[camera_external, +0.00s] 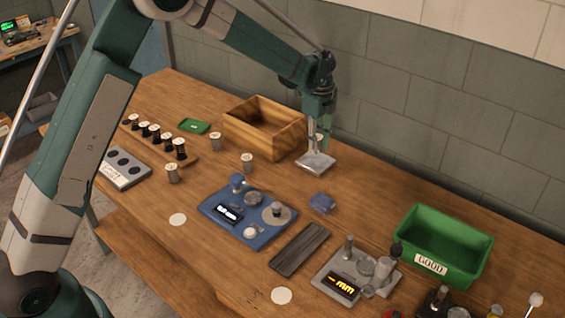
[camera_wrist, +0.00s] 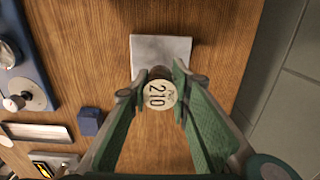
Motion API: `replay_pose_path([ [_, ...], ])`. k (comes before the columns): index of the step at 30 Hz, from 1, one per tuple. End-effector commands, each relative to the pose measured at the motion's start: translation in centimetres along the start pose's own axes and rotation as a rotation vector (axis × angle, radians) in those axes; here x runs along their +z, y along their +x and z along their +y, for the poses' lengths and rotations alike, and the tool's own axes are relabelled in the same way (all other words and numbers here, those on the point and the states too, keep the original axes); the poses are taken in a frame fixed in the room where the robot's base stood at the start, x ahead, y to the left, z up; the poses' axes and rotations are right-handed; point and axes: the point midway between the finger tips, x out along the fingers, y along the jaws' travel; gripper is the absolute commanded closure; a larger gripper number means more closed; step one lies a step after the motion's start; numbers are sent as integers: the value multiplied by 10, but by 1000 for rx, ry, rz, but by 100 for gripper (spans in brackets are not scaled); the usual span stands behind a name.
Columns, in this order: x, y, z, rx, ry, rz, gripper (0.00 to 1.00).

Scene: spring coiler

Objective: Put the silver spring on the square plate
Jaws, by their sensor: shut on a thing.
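The square plate (camera_external: 317,163) is a pale grey slab at the back of the wooden bench, right of the wooden box. It also shows at the top middle of the wrist view (camera_wrist: 160,48). My gripper (camera_external: 319,132) is above the plate. In the wrist view, my gripper (camera_wrist: 160,97) is shut on a spring (camera_wrist: 158,95) with a round pale cap marked 210. The spring overlaps the plate's near edge in that view. The cap hides most of its body, so its colour is unclear. I cannot tell whether its bottom touches the plate.
A wooden box (camera_external: 264,126) stands left of the plate. A small blue block (camera_external: 322,203), a blue device (camera_external: 247,217) and a green bin (camera_external: 437,247) are nearer. The wall is close behind.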

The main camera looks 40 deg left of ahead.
Motion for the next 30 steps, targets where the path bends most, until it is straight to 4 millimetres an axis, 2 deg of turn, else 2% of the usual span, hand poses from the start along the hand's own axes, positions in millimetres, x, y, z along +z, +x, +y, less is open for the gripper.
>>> replay_pose_path([
  [5, 0, 7, 0, 0, 0, 0, 92],
  [15, 0, 37, 0, 0, 0, 0, 92],
  [29, 0, 42, 0, 0, 0, 0, 92],
  [30, 0, 41, 0, 0, 0, 0, 75],
])
